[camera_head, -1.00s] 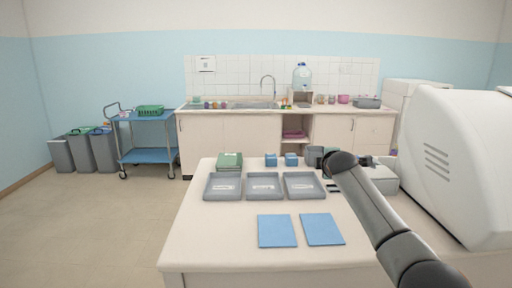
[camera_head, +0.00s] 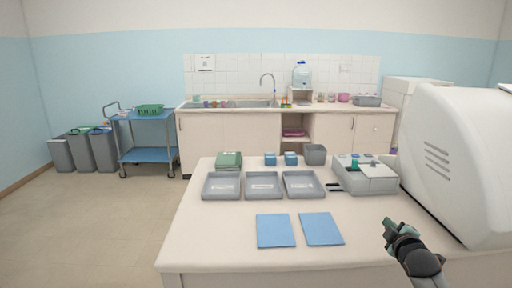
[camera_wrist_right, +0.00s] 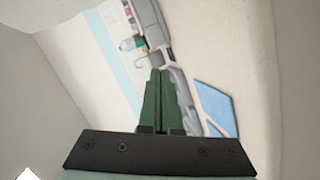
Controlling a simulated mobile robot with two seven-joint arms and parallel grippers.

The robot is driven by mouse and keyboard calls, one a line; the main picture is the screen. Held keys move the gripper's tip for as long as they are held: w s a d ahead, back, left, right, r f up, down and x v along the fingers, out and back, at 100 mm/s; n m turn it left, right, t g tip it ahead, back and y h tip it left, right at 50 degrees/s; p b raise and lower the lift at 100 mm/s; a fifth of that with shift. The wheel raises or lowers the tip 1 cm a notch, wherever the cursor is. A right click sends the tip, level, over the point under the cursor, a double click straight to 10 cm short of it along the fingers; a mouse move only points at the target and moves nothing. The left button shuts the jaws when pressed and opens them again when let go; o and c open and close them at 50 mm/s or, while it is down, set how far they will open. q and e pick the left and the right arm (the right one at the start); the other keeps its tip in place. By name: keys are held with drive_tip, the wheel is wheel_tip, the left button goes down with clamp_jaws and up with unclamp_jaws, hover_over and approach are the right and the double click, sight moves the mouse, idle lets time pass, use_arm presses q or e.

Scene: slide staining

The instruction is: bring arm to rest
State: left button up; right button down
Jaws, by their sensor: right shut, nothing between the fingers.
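My right gripper (camera_head: 388,227) is low at the right in the head view, over the right part of the table near its front edge. Its green fingers also show in the right wrist view (camera_wrist_right: 160,82), pressed together with nothing between them. It is apart from the trays and the blue mats. My left gripper is not in view.
The white table (camera_head: 210,240) holds three grey trays (camera_head: 263,194), two blue mats (camera_head: 276,230) and a grey box-shaped device (camera_head: 350,180). A large white machine (camera_head: 455,165) stands close on the right. The table's left front is clear.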

drive_tip(key=s+a+f+m+g+y, duration=0.1)
drive_tip(key=s+a+f+m+y, duration=0.1)
drive_tip(key=s+a+f+m, duration=0.5)
drive_tip(key=s+a+f+m+g+y, duration=0.1)
drive_tip(key=s+a+f, duration=0.4)
drive_tip(key=s+f, duration=0.55)
drive_tip(key=s+a+f+g+y, duration=0.1)
drive_tip(key=s+a+f, duration=0.3)
drive_tip(key=s, duration=0.7)
drive_tip(key=s+a+f+m+g+y, duration=0.1)
drive_tip(key=s+a+f+g, duration=0.1)
drive_tip(key=s+a+f, duration=0.2)
drive_tip(key=s+f, duration=0.3)
drive_tip(key=s, duration=0.5)
drive_tip(key=shift+a+f+g, duration=0.15)
drive_tip(key=shift+f+g, duration=0.05)
drive_tip(key=shift+g, duration=0.1)
drive_tip(key=shift+w, duration=0.1)
